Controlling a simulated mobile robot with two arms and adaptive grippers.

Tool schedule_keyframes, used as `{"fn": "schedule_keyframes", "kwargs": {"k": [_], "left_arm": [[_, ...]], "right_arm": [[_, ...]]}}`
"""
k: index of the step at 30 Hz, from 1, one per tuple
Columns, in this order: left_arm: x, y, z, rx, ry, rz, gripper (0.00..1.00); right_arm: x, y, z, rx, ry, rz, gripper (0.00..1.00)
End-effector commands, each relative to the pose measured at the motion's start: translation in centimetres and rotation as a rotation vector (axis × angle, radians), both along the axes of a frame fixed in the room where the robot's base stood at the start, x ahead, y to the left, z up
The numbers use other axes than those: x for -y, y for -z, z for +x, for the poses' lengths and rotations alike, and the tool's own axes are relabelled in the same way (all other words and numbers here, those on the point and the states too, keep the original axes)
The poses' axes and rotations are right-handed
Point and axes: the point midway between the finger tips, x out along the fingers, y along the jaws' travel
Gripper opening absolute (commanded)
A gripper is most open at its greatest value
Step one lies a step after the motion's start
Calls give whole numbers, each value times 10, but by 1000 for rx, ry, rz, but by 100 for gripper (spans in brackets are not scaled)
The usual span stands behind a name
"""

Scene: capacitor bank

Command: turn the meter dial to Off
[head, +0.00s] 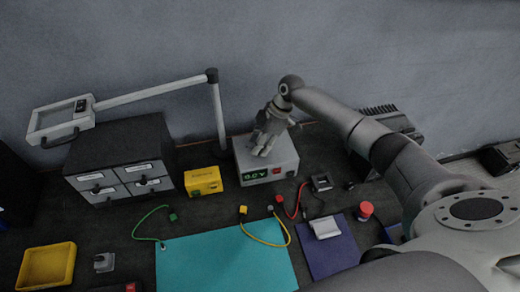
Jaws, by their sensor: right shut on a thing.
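The meter (284,165) is a light grey box at the back middle of the dark bench. Its front has a green lit readout that looks like 0.0 V, and a red switch (276,171). My right gripper (259,151) points down onto the top of this box and is shut on the meter dial there. The dial itself is hidden by the fingers, so its setting cannot be read. My left gripper is not in view.
A yellow box (203,181) stands just left of the meter, beside a grey drawer cabinet (115,150). A lamp-like jointed arm (150,92) rises behind. Coloured leads, a teal mat (215,262) and a purple mat (325,255) lie in front. A red-capped item (365,210) stands right.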

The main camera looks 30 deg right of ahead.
Motion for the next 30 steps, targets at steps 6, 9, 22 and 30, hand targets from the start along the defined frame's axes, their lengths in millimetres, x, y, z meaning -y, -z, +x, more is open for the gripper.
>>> {"fn": "schedule_keyframes", "kwargs": {"k": [6,9,22,30], "left_arm": [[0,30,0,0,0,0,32],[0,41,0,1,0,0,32],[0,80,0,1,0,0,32],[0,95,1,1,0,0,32]], "right_arm": [[0,4,3,4,-206,1,13],[0,4,4,4,-301,1,13],[-1,3,6,3,-693,0,13],[-1,2,7,3,-868,-1,13]]}}
